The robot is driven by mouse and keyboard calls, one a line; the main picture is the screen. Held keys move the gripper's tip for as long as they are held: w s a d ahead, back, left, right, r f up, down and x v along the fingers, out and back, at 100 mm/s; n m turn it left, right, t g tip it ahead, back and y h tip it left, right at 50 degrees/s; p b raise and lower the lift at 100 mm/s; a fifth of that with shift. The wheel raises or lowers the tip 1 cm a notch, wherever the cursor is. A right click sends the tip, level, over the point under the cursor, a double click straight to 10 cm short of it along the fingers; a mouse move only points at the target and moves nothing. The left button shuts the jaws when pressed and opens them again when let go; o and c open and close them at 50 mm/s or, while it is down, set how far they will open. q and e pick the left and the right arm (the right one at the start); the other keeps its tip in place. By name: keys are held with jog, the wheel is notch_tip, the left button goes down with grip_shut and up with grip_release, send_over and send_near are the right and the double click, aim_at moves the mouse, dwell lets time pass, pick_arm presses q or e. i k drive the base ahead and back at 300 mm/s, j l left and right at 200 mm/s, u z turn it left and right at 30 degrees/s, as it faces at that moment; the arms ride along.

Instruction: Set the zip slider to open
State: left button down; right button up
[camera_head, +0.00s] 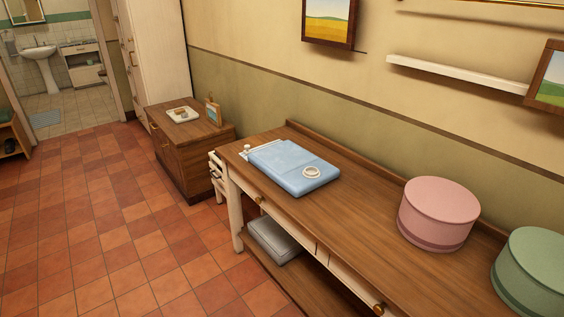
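A light blue flat folded item (290,167), perhaps a garment bag, lies on the wooden top of a long console table (370,223). A whitish ring (311,172) shows on its near right part. A small white piece (246,149) shows at its left end; I cannot tell whether this is the zip slider. No zip slider can be made out clearly. Neither of my grippers is in view.
A pink round box (438,213) and a green round box (535,272) stand on the table's right part. A grey folded item (274,239) lies on the lower shelf. A small wooden cabinet (188,145) stands beyond the table. The tiled floor (110,235) at left is clear.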

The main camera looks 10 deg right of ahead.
aim_at(247, 147)
jog(key=i+j+z, duration=0.15)
jog(key=z, duration=0.75)
jog(key=i+j+z, duration=0.15)
jog(key=j+z, duration=0.15)
jog(key=i+j+z, duration=0.1)
jog(key=j+z, duration=0.25)
jog(key=j, duration=0.15)
jog(key=i+j+z, duration=0.1)
jog(key=j, duration=0.5)
jog(key=i+j+z, duration=0.1)
jog(key=j, duration=0.55)
jog(key=j+z, duration=0.1)
jog(key=j, duration=0.55)
jog(key=i, duration=0.05)
